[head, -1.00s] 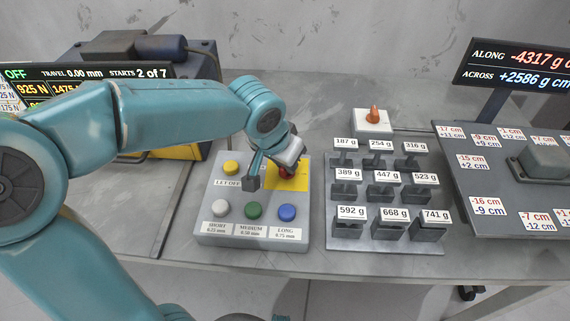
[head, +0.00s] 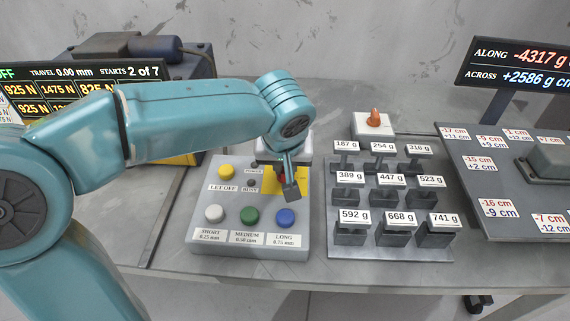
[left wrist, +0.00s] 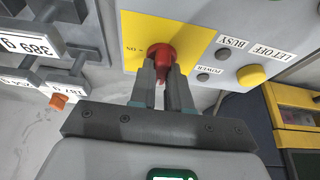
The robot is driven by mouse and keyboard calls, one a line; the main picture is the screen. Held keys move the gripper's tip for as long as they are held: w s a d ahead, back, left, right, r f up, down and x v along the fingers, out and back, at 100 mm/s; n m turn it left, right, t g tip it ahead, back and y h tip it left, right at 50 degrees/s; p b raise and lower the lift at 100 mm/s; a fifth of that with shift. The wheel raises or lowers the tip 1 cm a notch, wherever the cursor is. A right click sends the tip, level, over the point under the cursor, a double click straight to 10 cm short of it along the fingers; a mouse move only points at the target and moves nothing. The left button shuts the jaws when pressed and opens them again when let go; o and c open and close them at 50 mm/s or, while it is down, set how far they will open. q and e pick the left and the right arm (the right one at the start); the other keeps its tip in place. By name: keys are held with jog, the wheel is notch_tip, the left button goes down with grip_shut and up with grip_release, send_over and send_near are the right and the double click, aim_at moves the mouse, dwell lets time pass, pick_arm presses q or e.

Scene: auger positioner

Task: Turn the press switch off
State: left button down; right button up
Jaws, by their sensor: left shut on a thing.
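The press switch is a red knob (left wrist: 160,57) on a yellow plate (left wrist: 195,22) of the grey control box. In the left wrist view my left gripper (left wrist: 162,84) has its two fingers closed on either side of the knob's handle. An ON label with a dash (left wrist: 134,49) sits beside the knob. In the head view the yellow plate (head: 270,182) is largely covered by the gripper and the knob is mostly hidden. The display (head: 75,88) at left reads OFF, partly cut off, with travel 0.00 mm and starts 2 of 7. My right gripper is in neither view.
The box (head: 205,243) also bears white, green and blue buttons and a yellow LET OFF button (head: 227,172). A rack of labelled weights (head: 385,200) stands close on its right. An orange knob on a white block (head: 374,124) is behind the rack.

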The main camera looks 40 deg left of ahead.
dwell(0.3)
pick_arm(q)
jog(key=c, duration=1.1)
grip_release()
jog(key=p+v, duration=0.4)
jog(key=v, duration=1.2)
jog(key=shift+r, duration=0.15)
